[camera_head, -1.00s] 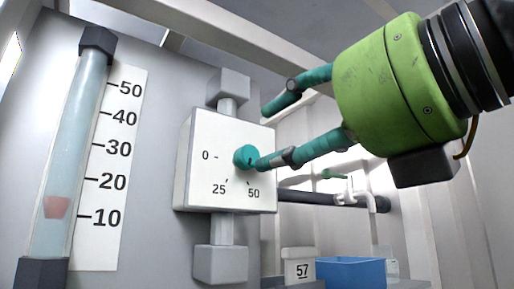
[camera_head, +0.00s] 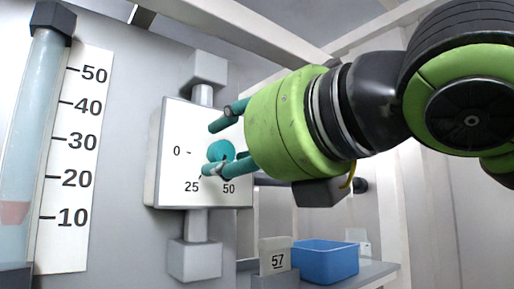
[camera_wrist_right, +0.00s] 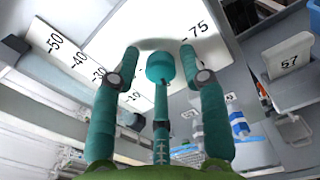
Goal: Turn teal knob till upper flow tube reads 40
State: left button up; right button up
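The teal knob (camera_head: 221,151) is on a white dial box marked 0, 25 and 50; in the right wrist view the knob (camera_wrist_right: 160,66) sits between my fingers. My right gripper (camera_head: 210,147) has its teal fingers spread around the knob, one above and one below in the head view; whether they touch it is unclear. In the wrist view the right gripper's fingertips (camera_wrist_right: 161,52) stand apart. The flow tube (camera_head: 30,120) at the left has a reddish float (camera_head: 14,212) near the 10 mark. My left gripper is not in view.
The tube's scale plate (camera_head: 75,150) stands left of the white dial box (camera_head: 172,170). Grey pipe fittings (camera_head: 195,260) run above and below the box. A blue bin (camera_head: 325,262) and a sign reading 57 (camera_head: 275,256) are on a shelf at lower right.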

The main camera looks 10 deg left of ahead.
grip_shut()
jog(key=shift+d+r, duration=0.1)
jog(key=shift+r, duration=0.1)
jog(key=shift+n, duration=0.4)
jog(key=shift+s+n+b, duration=0.1)
jog(key=shift+n+b, duration=0.7)
jog(key=n+b, duration=0.1)
jog(key=n, duration=0.1)
jog(key=shift+n, duration=0.4)
jog(key=n, duration=0.4)
jog(key=shift+r+b, duration=0.1)
jog(key=shift+b, duration=0.2)
jog(key=shift+n, duration=2.5)
